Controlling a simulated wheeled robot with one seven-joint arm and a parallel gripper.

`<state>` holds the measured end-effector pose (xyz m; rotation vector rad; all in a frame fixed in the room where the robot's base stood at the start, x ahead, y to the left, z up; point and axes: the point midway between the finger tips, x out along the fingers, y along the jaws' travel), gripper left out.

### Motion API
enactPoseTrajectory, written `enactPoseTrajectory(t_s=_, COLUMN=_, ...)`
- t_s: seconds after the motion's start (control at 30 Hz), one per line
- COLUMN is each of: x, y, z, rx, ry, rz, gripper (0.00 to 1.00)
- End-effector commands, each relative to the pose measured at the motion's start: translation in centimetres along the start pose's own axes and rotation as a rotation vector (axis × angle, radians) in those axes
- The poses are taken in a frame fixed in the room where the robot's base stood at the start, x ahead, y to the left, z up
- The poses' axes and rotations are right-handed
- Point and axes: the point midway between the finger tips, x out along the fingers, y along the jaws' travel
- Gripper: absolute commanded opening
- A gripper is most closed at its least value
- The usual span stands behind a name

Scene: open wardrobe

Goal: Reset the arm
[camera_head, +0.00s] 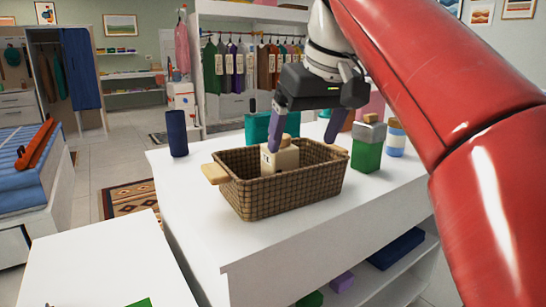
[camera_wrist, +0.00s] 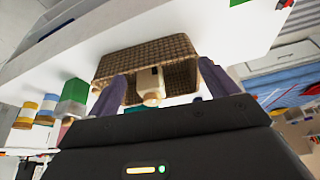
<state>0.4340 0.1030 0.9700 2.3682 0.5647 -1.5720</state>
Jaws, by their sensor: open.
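My gripper (camera_head: 304,146) is above the wicker basket (camera_head: 262,200) on the white counter. Its two purple fingers are spread apart, and they also show in the wrist view (camera_wrist: 160,88). A cream bottle-like item (camera_head: 281,161) with a tan top stands in the basket, its top near and below the fingers. In the wrist view this item (camera_wrist: 150,84) appears between the fingers, with space on both sides. The red arm fills the right side of the head view.
A dark blue cylinder (camera_head: 177,133) stands left of the basket. A green bottle (camera_head: 368,148) and a blue-and-white jar (camera_head: 395,139) stand to its right. A teal item (camera_head: 257,128) is behind. The counter's front (camera_head: 260,243) is clear. Clothes hang in the wardrobe (camera_head: 246,62) beyond.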

Motion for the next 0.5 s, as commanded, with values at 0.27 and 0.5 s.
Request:
enactPoseTrajectory(t_s=0.27, x=1.3, y=1.5, z=2.8, rx=0.073, ry=0.012, rz=0.016, gripper=0.85)
enactPoseTrajectory(t_s=0.5, x=4.2, y=2.8, z=7.7, rx=0.169, ry=0.033, rz=0.048, gripper=0.85)
